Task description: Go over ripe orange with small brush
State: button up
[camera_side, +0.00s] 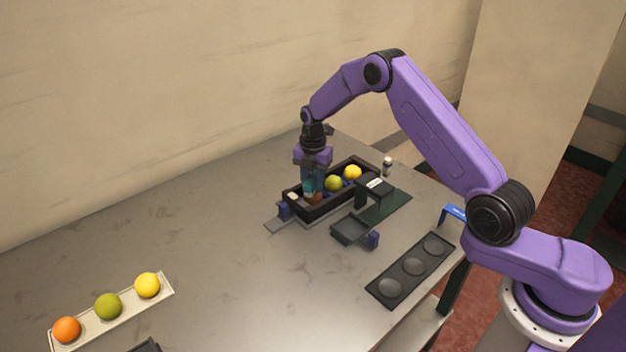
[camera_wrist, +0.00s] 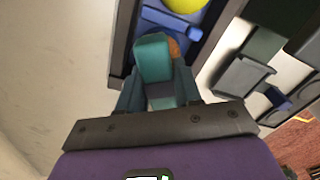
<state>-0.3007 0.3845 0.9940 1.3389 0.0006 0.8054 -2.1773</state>
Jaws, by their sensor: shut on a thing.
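My gripper (camera_side: 313,178) points down into the near-left end of a dark crate (camera_side: 325,208). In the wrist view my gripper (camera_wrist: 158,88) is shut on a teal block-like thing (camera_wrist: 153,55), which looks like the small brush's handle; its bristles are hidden. An orange-brown fruit (camera_side: 317,198) lies right under or beside it, mostly covered, and only its edge (camera_wrist: 174,47) shows in the wrist view. I cannot tell whether the brush touches it. A green fruit (camera_side: 333,184) and a yellow fruit (camera_side: 352,172) sit farther along the crate.
A pale tray (camera_side: 165,293) at the front left holds an orange, a green and a yellow fruit. A dark stand (camera_side: 374,190), a small dark tray (camera_side: 350,230) and a plate with three round hollows (camera_side: 402,277) stand right of the crate. The table's middle is clear.

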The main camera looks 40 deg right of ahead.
jog(key=shift+s+a, duration=0.3)
jog(key=shift+a, duration=0.2)
jog(key=shift+w+d, duration=0.4)
jog(key=shift+d, duration=0.2)
jog(key=shift+w+d, duration=0.35)
jog(key=shift+d, duration=0.25)
jog(key=shift+s+a, duration=0.3)
jog(key=shift+a, duration=0.2)
jog(key=shift+s+a, duration=0.25)
jog(key=shift+a, duration=0.2)
jog(key=shift+s+a, duration=0.15)
jog(key=shift+a, duration=0.1)
jog(key=shift+d, duration=0.1)
jog(key=shift+w+d, duration=0.35)
jog(key=shift+d, duration=0.25)
jog(key=shift+w+d, duration=0.35)
jog(key=shift+d, duration=0.2)
